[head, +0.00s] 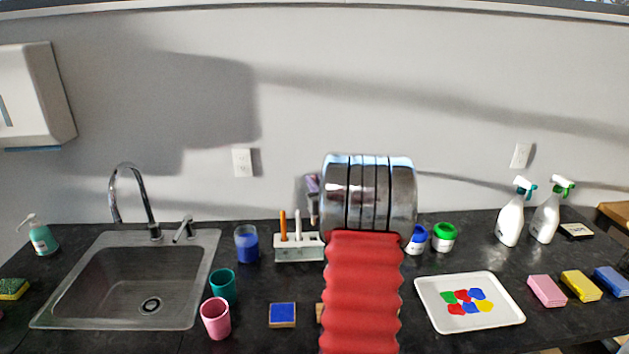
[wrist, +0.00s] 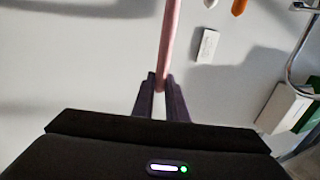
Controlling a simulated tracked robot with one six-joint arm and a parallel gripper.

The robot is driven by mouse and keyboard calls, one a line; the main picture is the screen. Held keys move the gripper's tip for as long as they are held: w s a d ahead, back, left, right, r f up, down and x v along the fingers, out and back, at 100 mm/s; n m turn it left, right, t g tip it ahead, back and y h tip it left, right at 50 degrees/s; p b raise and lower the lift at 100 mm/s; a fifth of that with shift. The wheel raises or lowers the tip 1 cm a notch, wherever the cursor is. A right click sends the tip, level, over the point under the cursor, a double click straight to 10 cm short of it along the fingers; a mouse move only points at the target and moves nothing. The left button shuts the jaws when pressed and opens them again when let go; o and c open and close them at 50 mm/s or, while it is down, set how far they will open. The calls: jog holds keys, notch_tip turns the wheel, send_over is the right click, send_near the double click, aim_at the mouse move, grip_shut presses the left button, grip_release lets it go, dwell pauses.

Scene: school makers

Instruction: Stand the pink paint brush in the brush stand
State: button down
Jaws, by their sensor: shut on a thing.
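The pink paint brush (wrist: 168,40) is gripped between the two dark purple fingers of my gripper (wrist: 161,84) in the wrist view. Its handle runs up out of the top of that picture, so the far end is out of view. The brush stand (head: 292,254) is a pale block at the back of the counter in the head view. An orange brush (head: 283,224) and a white one (head: 298,225) stand upright in it. In the head view, a bit of my gripper (head: 313,188) shows above the stand's right end; my arm hides the rest.
A blue jar (head: 247,244) stands just left of the stand, and a sink (head: 128,290) lies beyond it. Teal (head: 222,286) and pink (head: 215,318) cups stand in front. Paint pots (head: 444,238) and a white tray (head: 425,292) are on the right. The wall is close behind.

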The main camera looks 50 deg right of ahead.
notch_tip(320, 180, down, 11)
jog(key=shift+r, duration=0.15)
dwell(2.5)
jog(key=c, duration=1.7)
grip_release()
jog(key=v, duration=1.3)
jog(key=shift+s+a, duration=0.15)
jog(key=shift+s, duration=0.2)
